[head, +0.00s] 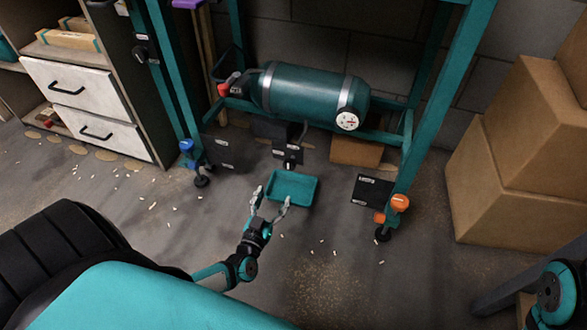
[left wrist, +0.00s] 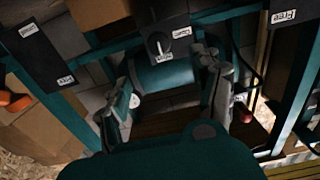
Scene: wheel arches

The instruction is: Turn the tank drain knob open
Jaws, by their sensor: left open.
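The teal tank (head: 310,92) lies on the frame's lower shelf, with silver bands and a white gauge (head: 347,121) at its right end. Below it hangs a small black panel (head: 290,153) with a dark knob, likely the drain knob. In the left wrist view the knob (left wrist: 159,45) sits on its panel near the top, with small labels beside it; its turn position is unclear. My left gripper (head: 273,196) is open and empty, in front of the panel and apart from it. Its fingers also show in the left wrist view (left wrist: 171,82). My right gripper is out of view.
A teal tray (head: 292,187) lies just beyond my left gripper. Other dark labelled panels (head: 372,191) flank the frame, with blue (head: 187,146) and orange (head: 399,203) parts above the casters. Cardboard boxes (head: 514,165) stand at right, drawers (head: 72,90) at left.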

